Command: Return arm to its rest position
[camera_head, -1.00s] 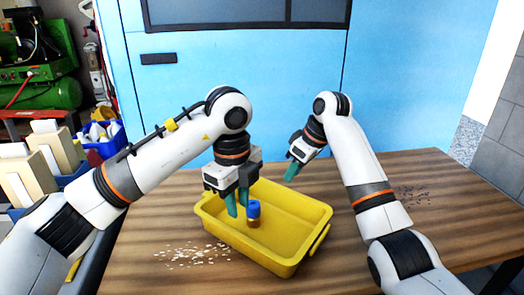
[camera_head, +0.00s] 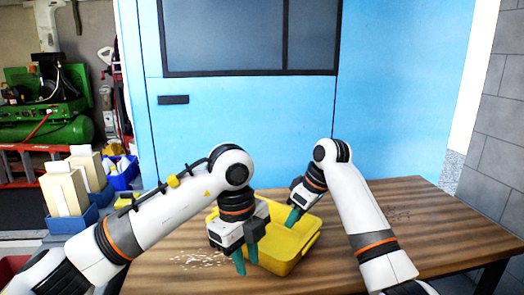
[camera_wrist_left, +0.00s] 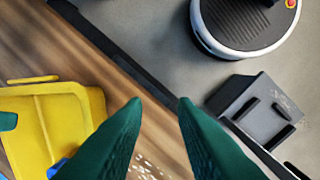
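My left gripper (camera_head: 246,262) hangs fingers-down in front of the yellow tray (camera_head: 310,245) in the head view. In the left wrist view its two green fingers (camera_wrist_left: 158,105) stand apart with nothing between them. The tray (camera_wrist_left: 84,98) shows at the left of that view, beside the fingers. My right gripper (camera_head: 294,217) points down over the tray in the head view. Its fingers overlap there, so I cannot tell whether they are open. A bit of something blue (camera_wrist_left: 56,168) shows at the tray in the wrist view, mostly hidden by a finger.
The wooden table (camera_head: 440,225) is mostly clear on the right. Pale flakes (camera_head: 199,259) lie left of the tray, and dark specks (camera_head: 398,215) lie on the right. Blue bins (camera_head: 70,217) with cream boxes stand left of the table. A blue wall (camera_head: 240,120) stands behind.

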